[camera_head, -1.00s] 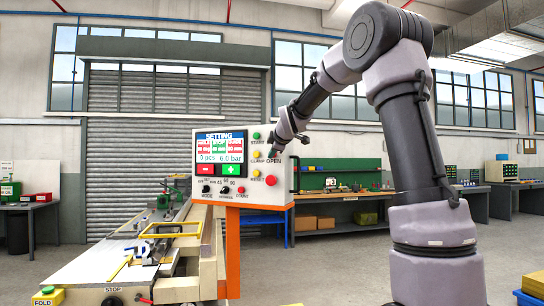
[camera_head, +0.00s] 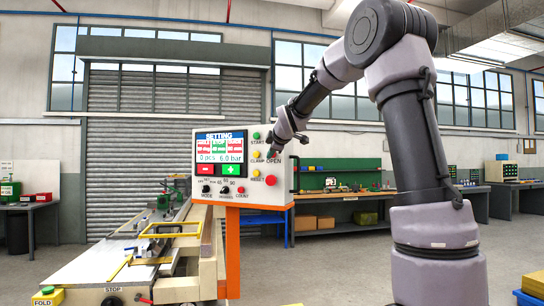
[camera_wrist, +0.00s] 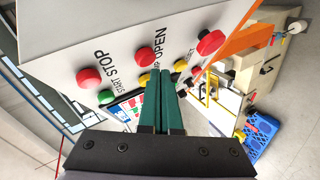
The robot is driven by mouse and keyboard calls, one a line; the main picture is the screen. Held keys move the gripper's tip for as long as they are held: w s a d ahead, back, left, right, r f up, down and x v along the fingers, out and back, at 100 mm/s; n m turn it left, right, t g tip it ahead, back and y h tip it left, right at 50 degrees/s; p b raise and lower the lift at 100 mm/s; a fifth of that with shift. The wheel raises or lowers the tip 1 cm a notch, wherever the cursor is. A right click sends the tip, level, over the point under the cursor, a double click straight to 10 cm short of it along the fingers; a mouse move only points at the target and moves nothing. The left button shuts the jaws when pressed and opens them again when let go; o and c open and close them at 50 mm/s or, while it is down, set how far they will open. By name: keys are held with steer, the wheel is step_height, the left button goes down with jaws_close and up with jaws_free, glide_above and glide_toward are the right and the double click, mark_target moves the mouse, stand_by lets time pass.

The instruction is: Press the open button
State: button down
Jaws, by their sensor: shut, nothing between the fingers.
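The control panel (camera_head: 284,195) is a white box with a screen and coloured buttons. In the wrist view the open button (camera_wrist: 145,56) is red, with the word OPEN beside it. My gripper (camera_wrist: 160,73) is shut and empty; its dark green fingers end close to the open button and the yellow clamp button (camera_wrist: 143,78). I cannot tell whether the tips touch the panel.
The red stop button (camera_wrist: 88,78) and green start button (camera_wrist: 105,97) sit to one side of my fingers. The yellow reset button (camera_wrist: 180,65) and another red button (camera_wrist: 210,42) sit to the other. A green workbench (camera_head: 345,196) stands behind the panel.

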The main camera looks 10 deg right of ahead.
steer(key=s+a, duration=0.1)
steer(key=s, duration=0.1)
steer(key=s+a, duration=0.2)
stand_by(0.5)
stand_by(0.3)
steer(key=s+d+f+m+g, duration=0.1)
steer(key=s+d+m, duration=0.2)
steer(key=s, duration=0.3)
steer(key=s+d+f+m+g+h, duration=0.1)
steer(key=s+d+m, duration=0.15)
steer(key=s, duration=0.25)
steer(key=s+d+f+m+g, duration=0.1)
steer(key=s+d+m, duration=0.1)
steer(key=s+m, duration=0.3)
steer(key=s+f+m+g+y, duration=0.1)
steer(key=s+f+m, duration=0.3)
steer(key=s, duration=0.7)
steer(key=s+a+f+m+g+y, duration=0.1)
steer(key=s+f+m, duration=0.4)
steer(key=s, duration=0.6)
steer(key=shift+a+f+g, duration=0.25)
steer(key=shift+f+g, duration=0.1)
steer(key=shift+g, duration=0.15)
